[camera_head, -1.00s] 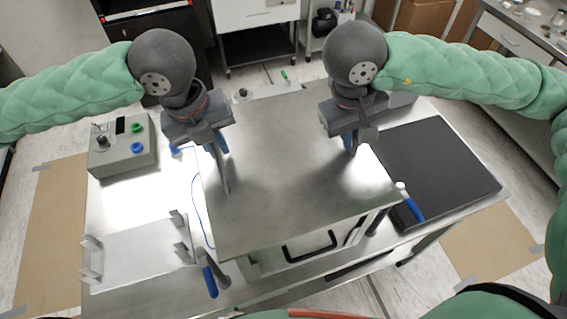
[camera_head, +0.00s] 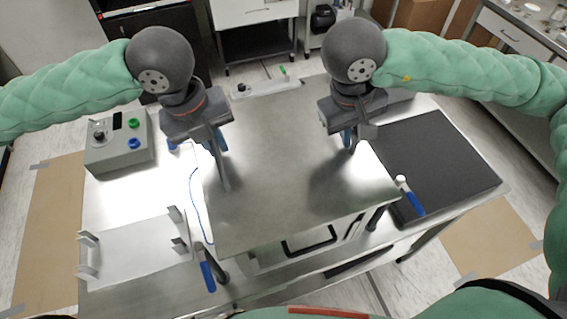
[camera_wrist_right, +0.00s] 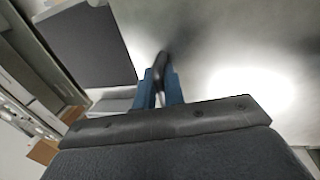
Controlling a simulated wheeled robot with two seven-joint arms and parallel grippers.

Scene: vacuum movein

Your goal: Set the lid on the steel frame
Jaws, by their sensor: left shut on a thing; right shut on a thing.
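The lid (camera_head: 280,190) is a large flat steel plate in the middle of the head view, held level above the workbench. My left gripper (camera_head: 222,150) is shut on a handle on the lid's left part. My right gripper (camera_head: 350,142) is shut on a handle on the lid's right part. In the right wrist view, the blue fingers (camera_wrist_right: 160,88) close around a dark handle on the shiny lid (camera_wrist_right: 230,50). The steel frame (camera_head: 352,230) shows only partly below the lid's front edge; the lid hides most of it. I cannot tell whether lid and frame touch.
A control box (camera_head: 118,140) with knobs and a steel bracket tray (camera_head: 135,258) stand left of the lid. A black mat (camera_head: 440,165) lies on the right. Blue-handled clamps stand at the front left (camera_head: 207,272) and front right (camera_head: 410,198).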

